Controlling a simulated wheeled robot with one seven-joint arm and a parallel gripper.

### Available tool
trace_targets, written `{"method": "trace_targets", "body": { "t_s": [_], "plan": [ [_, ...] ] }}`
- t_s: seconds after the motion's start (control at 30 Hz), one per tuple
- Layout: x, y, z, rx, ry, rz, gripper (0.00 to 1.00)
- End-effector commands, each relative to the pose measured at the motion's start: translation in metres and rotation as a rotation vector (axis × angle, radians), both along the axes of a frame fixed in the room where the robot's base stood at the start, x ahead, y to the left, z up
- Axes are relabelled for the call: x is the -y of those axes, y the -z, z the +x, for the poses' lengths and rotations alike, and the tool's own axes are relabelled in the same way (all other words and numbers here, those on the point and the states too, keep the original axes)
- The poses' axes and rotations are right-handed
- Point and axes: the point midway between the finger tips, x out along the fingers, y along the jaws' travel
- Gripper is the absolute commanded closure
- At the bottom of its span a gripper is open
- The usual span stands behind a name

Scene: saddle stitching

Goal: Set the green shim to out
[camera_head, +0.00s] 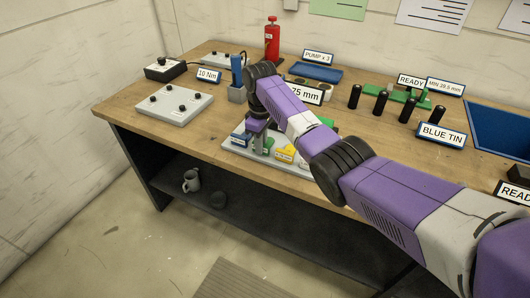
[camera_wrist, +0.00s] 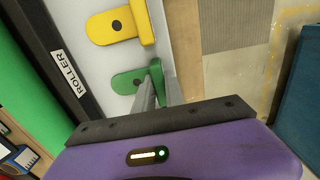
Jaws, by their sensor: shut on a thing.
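I cannot read any setting mark for the green shim.
A yellow shim (camera_wrist: 112,25) with its own tab is close by in the wrist view. A black bar labelled ROLLER (camera_wrist: 68,72) runs along the left. In the head view, black pegs (camera_head: 380,103) and a BLUE TIN sign (camera_head: 441,134) stand to the right.

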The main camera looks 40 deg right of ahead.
Motion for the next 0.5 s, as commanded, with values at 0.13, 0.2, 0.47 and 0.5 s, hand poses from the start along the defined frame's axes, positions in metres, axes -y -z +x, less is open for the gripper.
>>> {"method": "trace_targets", "body": {
  "t_s": [0.13, 0.2, 0.47, 0.5],
  "plan": [
    [-0.0039, -0.0009, 0.0004, -0.002, -0.003, 0.007, 1.00],
    [-0.0043, -0.0008, 0.0004, -0.003, -0.003, 0.008, 1.00],
    [-0.0040, -0.0006, 0.0002, -0.003, -0.003, 0.008, 0.64],
    [-0.0038, -0.0005, 0.0001, -0.002, -0.003, 0.007, 0.64]
  ]
}}
